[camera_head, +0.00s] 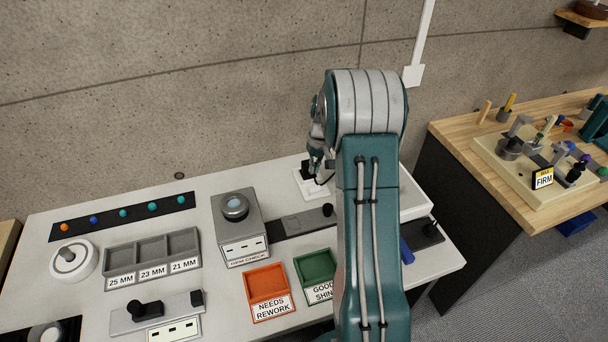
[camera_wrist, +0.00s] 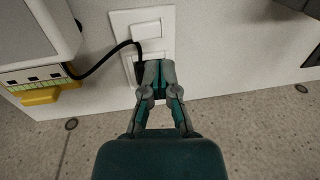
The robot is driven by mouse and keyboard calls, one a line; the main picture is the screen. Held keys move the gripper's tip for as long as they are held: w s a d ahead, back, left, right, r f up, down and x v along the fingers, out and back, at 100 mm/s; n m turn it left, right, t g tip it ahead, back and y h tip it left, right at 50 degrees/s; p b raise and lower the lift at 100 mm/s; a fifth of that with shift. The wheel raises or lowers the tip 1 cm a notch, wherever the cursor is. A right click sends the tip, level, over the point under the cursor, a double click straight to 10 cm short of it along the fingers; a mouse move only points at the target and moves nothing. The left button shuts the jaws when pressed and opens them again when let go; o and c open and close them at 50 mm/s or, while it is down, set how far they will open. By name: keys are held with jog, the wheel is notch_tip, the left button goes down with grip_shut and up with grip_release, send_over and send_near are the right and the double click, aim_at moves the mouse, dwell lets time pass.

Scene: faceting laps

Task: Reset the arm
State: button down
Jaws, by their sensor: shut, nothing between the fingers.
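My arm rises through the middle of the head view and bends over at the top. My gripper (camera_head: 317,172) hangs at the back of the white bench, just left of the arm. In the wrist view my gripper (camera_wrist: 158,66) is shut and empty, with its fingertips together. The tips are over a white plate with two rectangular panels (camera_wrist: 146,28), close to where a black cable ends. I cannot tell whether they touch it. The plate (camera_head: 312,190) is partly hidden by the gripper in the head view.
On the white bench are a gem check unit (camera_head: 236,220), an orange tray (camera_head: 267,284), a green tray (camera_head: 315,268) and a grey three-part tray (camera_head: 152,250). A wooden table (camera_head: 460,135) with a fixture stands at right. A concrete wall is behind.

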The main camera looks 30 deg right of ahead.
jog(key=s+a+r+n+t+h, duration=0.1)
jog(key=s+a+r, duration=0.3)
jog(key=a+r, duration=0.45)
jog(key=s+a+r+t, duration=0.1)
jog(key=s+a+r, duration=0.3)
jog(key=a+r, duration=0.4)
jog(key=s+a+r+n+t, duration=0.1)
jog(key=s+a, duration=0.3)
jog(key=s, duration=0.4)
jog(key=s+a+r+t, duration=0.2)
jog(key=s+a+r, duration=0.1)
jog(key=s, duration=0.6)
jog(key=shift+s+a+r+n+h, duration=0.3)
jog(key=shift+a+r+n, duration=0.1)
jog(key=shift+a, duration=0.25)
